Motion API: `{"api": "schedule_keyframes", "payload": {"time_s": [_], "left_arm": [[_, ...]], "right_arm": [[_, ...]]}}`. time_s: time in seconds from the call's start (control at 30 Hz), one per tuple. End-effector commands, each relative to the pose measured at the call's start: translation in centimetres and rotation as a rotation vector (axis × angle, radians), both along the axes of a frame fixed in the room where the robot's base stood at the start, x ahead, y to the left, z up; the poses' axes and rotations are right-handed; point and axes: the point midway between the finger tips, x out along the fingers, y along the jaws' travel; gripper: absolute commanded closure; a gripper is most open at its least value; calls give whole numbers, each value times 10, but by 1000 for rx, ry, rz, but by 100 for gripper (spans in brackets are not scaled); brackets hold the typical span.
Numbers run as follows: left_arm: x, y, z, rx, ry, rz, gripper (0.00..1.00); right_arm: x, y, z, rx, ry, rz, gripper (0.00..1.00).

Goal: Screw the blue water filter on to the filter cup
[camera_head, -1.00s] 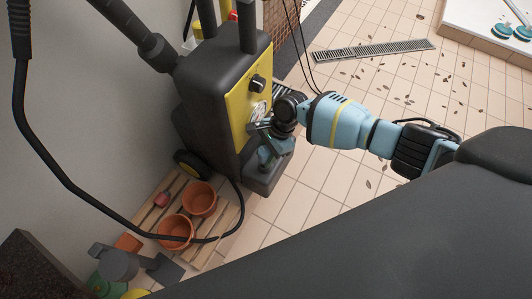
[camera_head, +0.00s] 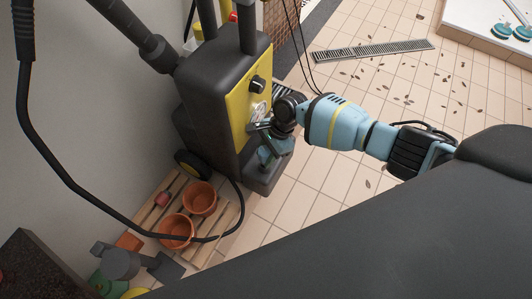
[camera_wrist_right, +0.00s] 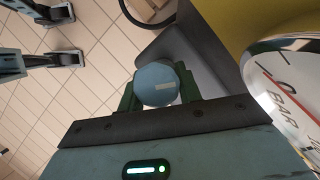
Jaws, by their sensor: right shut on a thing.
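The blue water filter (camera_wrist_right: 157,84) shows in the right wrist view as a round blue cap with a small pale label. It sits between the two green finger pads of my right gripper (camera_head: 266,155), which is shut on it. In the head view this gripper is close against the front of the black and yellow pressure washer (camera_head: 216,95), below its dial. I cannot make out the filter cup, nor whether the filter touches it; the gripper and wrist cover that spot. My left gripper is not in view.
A pressure gauge (camera_wrist_right: 288,92) is very close to the right of the gripper in the wrist view. A black hose (camera_head: 75,190) loops over a wooden pallet (camera_head: 205,243) with terracotta pots (camera_head: 200,198). Tiled floor (camera_head: 330,185) lies open to the right.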

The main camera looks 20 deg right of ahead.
Motion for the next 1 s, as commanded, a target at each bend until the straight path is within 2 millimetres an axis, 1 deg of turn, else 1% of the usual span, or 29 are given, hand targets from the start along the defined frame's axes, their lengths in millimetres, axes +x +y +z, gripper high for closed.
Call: {"api": "schedule_keyframes", "payload": {"time_s": [0.2, 0.53, 1.0], "left_arm": [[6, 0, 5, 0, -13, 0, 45], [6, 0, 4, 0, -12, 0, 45], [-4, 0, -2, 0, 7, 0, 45]], "right_arm": [[0, 0, 1, 1, 1, -1, 88], [0, 0, 0, 0, 1, 0, 88], [0, 0, -10, 1, 1, 0, 88]]}}
